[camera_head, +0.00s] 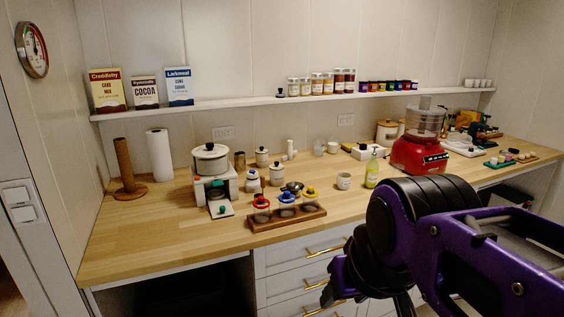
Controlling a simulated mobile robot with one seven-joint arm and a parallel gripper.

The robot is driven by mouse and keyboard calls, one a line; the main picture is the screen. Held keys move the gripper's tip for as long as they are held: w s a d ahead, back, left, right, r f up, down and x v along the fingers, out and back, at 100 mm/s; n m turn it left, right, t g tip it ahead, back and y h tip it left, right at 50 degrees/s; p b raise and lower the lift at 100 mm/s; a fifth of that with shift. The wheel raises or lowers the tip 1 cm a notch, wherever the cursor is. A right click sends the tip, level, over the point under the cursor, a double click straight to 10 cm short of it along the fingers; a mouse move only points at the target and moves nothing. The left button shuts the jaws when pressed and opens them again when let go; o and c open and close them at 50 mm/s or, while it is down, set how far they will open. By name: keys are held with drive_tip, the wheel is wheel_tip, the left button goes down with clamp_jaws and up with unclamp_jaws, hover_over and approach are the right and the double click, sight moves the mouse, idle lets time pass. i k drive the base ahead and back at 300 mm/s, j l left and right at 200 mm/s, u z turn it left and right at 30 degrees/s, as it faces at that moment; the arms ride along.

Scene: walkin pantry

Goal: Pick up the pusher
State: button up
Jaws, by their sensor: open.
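I cannot tell for sure which thing is the pusher. A red food processor (420,153) with a clear bowl and a feed tube (425,103) on top stands on the counter at the right, and a pusher in the tube cannot be made out. A small white upright cylinder (291,149) stands near the wall at mid-counter, too small to identify. My gripper (342,284) is low in front of the drawers, below the counter's front edge, partly hidden by my purple arm. It is open and away from all these things.
A wooden rack (287,219) with coloured-lid jars sits near the counter's front edge. The counter's front left is clear. A shelf (230,102) runs along the wall.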

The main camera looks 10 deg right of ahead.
sight(397, 174)
drive_tip(key=i+l+u, duration=0.1)
drive_tip(key=l, duration=0.25)
drive_tip(key=i+l+u, duration=0.1)
drive_tip(key=i+l, duration=0.15)
drive_tip(key=l, duration=0.15)
drive_tip(key=i+l+u, duration=0.1)
drive_tip(key=l, duration=0.3)
drive_tip(key=i+l+u, duration=0.1)
drive_tip(key=l, duration=0.35)
drive_tip(key=i+l, duration=0.15)
drive_tip(key=l, duration=0.25)
drive_tip(key=i+l, duration=0.15)
drive_tip(key=l, duration=0.25)
drive_tip(key=i+l, duration=0.15)
drive_tip(key=l, duration=0.25)
drive_tip(key=i+l, duration=0.15)
drive_tip(key=l, duration=0.25)
drive_tip(key=k+l, duration=0.2)
drive_tip(key=l, duration=0.2)
drive_tip(key=k+l+z, duration=0.1)
drive_tip(key=l, duration=0.3)
drive_tip(key=i+j+u, duration=0.15)
drive_tip(key=i+j, duration=0.2)
drive_tip(key=i, duration=0.15)
